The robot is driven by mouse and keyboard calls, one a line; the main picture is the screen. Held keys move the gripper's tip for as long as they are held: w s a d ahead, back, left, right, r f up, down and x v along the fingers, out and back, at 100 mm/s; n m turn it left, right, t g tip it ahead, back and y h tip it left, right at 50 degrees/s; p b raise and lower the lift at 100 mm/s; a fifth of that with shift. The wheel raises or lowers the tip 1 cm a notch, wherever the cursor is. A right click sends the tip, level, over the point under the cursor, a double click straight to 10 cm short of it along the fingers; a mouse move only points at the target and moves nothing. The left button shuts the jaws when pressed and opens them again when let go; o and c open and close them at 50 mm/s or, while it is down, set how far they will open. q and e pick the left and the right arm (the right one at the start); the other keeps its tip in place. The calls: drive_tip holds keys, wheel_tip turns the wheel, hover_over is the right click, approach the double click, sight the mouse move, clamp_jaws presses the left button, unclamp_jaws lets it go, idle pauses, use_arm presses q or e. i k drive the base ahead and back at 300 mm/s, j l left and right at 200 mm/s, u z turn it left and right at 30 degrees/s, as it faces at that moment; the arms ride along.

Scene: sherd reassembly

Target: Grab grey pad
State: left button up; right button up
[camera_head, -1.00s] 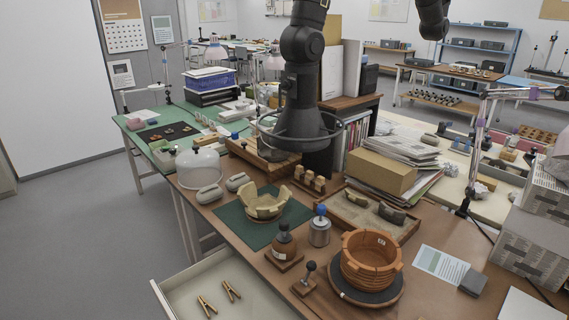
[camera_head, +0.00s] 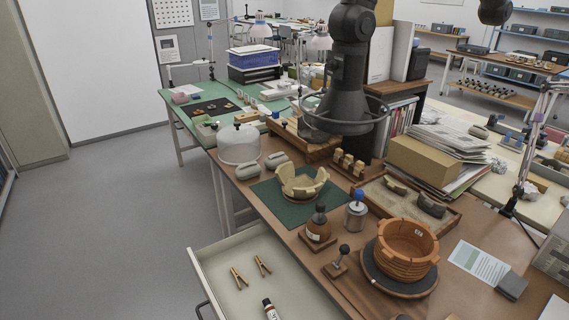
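The grey pad (camera_head: 511,285) is a small dark grey block lying flat on the brown workbench at the lower right. Nothing covers the pad. Neither of my grippers shows in the head view, so their opening and their distance from the pad cannot be seen.
Left of the pad stand a terracotta pot (camera_head: 405,249) on a dark turntable (camera_head: 383,286) and a metal canister (camera_head: 356,214). An open drawer (camera_head: 219,258) juts out at the lower left.

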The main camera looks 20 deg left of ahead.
sight(512, 286)
drive_tip(key=u, duration=1.2)
drive_tip(key=z, duration=2.25)
